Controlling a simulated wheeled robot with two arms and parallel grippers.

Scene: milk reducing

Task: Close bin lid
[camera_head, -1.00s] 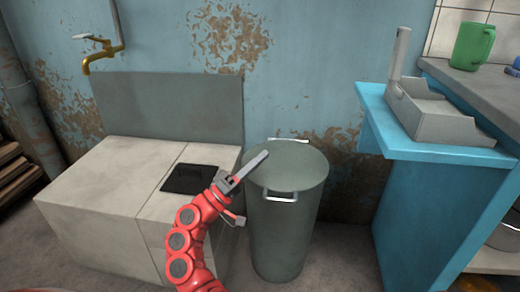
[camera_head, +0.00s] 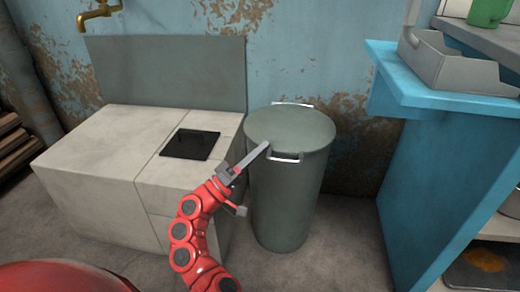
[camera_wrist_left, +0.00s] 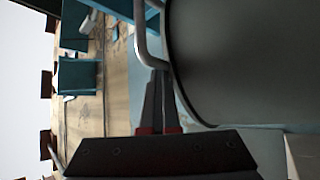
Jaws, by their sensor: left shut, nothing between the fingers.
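A tall grey-green bin (camera_head: 285,205) stands on the floor in the middle of the head view. Its round lid (camera_head: 292,124) lies flat across the top, and I see no gap at the rim. A metal handle (camera_head: 285,158) shows at the front edge and another at the back. My left gripper (camera_head: 264,146) is shut and empty, its tips at the front left edge of the lid beside the front handle. In the left wrist view the shut fingers (camera_wrist_left: 159,85) point at a bent metal handle (camera_wrist_left: 143,40) next to the dark bin side (camera_wrist_left: 250,70). My right gripper is not in view.
A pale stone counter (camera_head: 95,150) with a black square plate (camera_head: 191,144) stands left of the bin. A blue shelf unit (camera_head: 430,150) with a grey tray (camera_head: 450,65) is on the right. Bare floor lies between bin and shelf.

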